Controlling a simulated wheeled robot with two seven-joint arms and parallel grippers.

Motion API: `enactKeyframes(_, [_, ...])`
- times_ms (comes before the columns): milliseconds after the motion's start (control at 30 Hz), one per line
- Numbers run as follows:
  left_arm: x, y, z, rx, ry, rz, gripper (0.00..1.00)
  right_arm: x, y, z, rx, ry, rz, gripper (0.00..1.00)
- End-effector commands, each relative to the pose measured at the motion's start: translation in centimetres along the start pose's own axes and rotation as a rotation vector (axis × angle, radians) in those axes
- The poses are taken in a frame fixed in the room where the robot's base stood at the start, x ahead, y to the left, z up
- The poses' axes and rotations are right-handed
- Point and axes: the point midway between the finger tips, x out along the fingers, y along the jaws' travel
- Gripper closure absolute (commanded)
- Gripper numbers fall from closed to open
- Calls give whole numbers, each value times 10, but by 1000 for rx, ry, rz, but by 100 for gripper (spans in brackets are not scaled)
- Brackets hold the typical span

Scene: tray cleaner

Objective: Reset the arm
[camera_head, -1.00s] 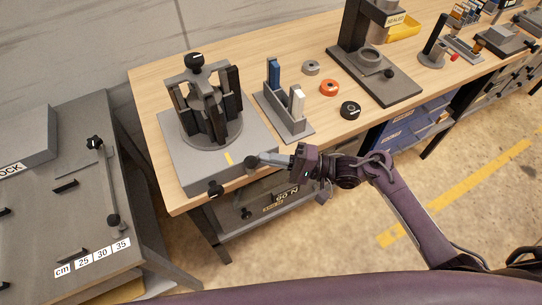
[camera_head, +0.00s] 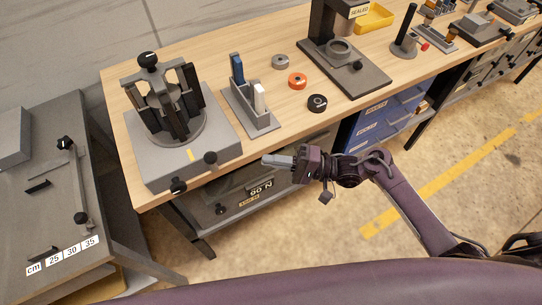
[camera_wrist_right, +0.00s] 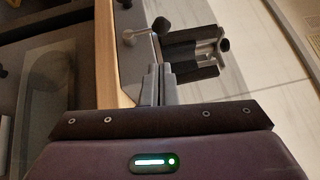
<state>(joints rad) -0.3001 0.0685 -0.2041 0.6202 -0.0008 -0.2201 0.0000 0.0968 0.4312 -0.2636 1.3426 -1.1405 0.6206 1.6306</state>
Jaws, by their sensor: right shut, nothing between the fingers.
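My right gripper (camera_head: 268,160) is shut and empty in the head view. It hangs in front of the table's front edge, to the right of the grey clamp fixture's base (camera_head: 160,170) and apart from it. Its closed fingers (camera_wrist_right: 158,85) also show in the right wrist view. My right arm (camera_head: 410,205) reaches in from the lower right. My left gripper is not in view.
On the wooden table (camera_head: 235,55) stand a grey holder (camera_head: 262,122) with blue and white pieces, several small rings and a grey press stand (camera_head: 355,75). A grey bench (camera_head: 85,190) is at the left. The floor (camera_head: 320,225) below my arm is open.

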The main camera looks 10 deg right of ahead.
Motion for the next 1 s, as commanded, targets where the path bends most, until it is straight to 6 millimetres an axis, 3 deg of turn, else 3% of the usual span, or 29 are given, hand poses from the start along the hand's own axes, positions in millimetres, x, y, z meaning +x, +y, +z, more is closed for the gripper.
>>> enactKeyframes(500, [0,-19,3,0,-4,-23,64,0,0,0,0,1,0,100])
enactKeyframes(600, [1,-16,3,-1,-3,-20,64,-2,12,-3,-20,29,16,100])
enactKeyframes(667, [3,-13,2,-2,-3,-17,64,-5,32,-8,-59,75,48,100])
enactKeyframes(767, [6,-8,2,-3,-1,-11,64,-17,86,-20,-162,190,154,100])
enactKeyframes(867, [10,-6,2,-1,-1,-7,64,-41,157,-26,-284,304,335,100])
enactKeyframes(1000, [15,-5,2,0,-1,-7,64,-87,254,-11,-416,376,636,100])
